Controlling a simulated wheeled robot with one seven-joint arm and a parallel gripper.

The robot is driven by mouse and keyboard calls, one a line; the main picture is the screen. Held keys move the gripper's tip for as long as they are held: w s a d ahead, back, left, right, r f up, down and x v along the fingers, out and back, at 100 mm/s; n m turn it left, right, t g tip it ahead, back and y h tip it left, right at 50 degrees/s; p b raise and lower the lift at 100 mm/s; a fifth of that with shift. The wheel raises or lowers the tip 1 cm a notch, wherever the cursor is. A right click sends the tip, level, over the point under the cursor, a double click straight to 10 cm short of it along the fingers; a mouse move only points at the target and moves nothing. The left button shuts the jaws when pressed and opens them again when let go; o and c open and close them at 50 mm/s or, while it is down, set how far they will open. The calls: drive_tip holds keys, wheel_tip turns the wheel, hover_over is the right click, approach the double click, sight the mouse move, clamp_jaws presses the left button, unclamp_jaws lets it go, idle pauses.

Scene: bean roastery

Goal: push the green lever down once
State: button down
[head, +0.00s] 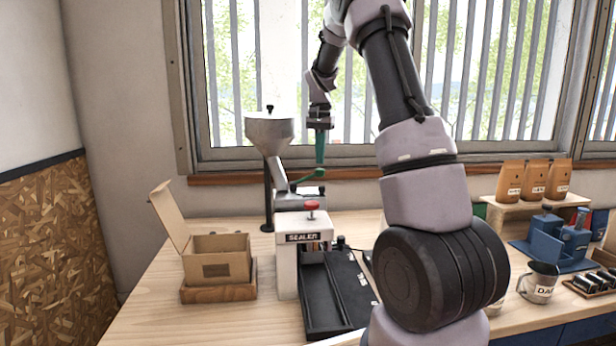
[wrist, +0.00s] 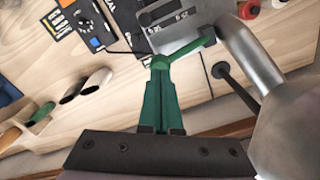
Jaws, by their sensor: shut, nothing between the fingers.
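The green lever (head: 306,178) sticks out to the right from the machine behind the sealer, below the metal hopper (head: 270,132). It slants slightly up toward its free end. My gripper (head: 320,163) points down with its green fingers shut and empty, right at the lever's free end. In the wrist view the lever (wrist: 187,50) runs from a dark pivot to a round green end. My fingertips (wrist: 160,78) overlap or sit just above that round end. I cannot tell whether they touch it.
The white sealer (head: 303,250) with a red knob (head: 312,206) stands in front of the lever. A black tray (head: 318,290) lies to its right, an open cardboard box (head: 222,258) to its left. The window (head: 250,80) is behind. Coffee bags (head: 535,181) stand at the right.

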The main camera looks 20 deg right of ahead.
drive_tip(key=shift+f, duration=0.15)
drive_tip(key=shift+f, duration=2.15)
drive_tip(key=shift+r, duration=2.95)
